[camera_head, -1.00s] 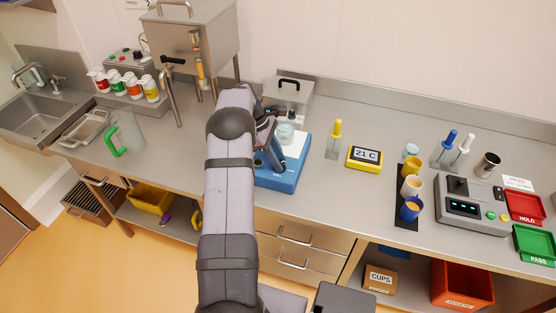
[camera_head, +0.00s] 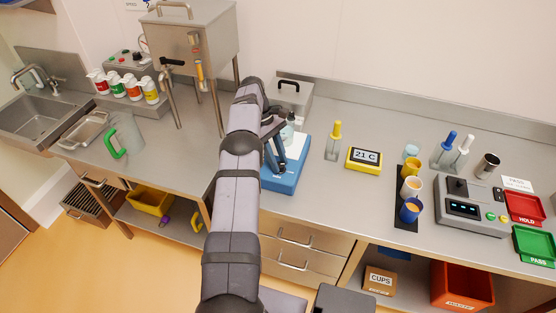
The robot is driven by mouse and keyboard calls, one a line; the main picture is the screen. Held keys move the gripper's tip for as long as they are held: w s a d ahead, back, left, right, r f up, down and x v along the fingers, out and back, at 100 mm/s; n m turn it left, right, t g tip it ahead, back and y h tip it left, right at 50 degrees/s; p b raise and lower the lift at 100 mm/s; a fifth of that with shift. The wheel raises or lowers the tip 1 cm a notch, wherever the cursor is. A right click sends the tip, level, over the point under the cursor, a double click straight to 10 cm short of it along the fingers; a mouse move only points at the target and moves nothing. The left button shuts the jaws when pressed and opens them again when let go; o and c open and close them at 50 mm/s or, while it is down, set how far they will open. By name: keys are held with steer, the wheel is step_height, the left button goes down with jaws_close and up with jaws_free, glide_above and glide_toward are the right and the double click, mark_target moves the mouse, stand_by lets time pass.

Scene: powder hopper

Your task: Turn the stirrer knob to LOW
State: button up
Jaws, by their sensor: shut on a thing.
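The stirrer (camera_head: 285,183) is a blue box with a white top plate, standing near the bench's front edge left of centre. A clear glass vessel (camera_head: 287,134) shows behind my gripper, at the rear of the stirrer. My gripper (camera_head: 276,168) points down over the stirrer's front left part, with its dark fingers closed at the knob. The knob itself is hidden by the fingers, so its setting and any LOW mark cannot be read.
A steel hopper (camera_head: 188,45) on legs stands behind left. Bench between display and cups is clear.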

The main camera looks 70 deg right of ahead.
steer(key=o, duration=1)
steer(key=shift+o, duration=0.2)
steer(key=shift+r, duration=0.15)
steer(key=shift+r+b, duration=0.5)
steer(key=shift+r, duration=0.15)
step_height(320, 180, up, 8)
steer(key=p, duration=0.2)
steer(key=shift+r, duration=0.25)
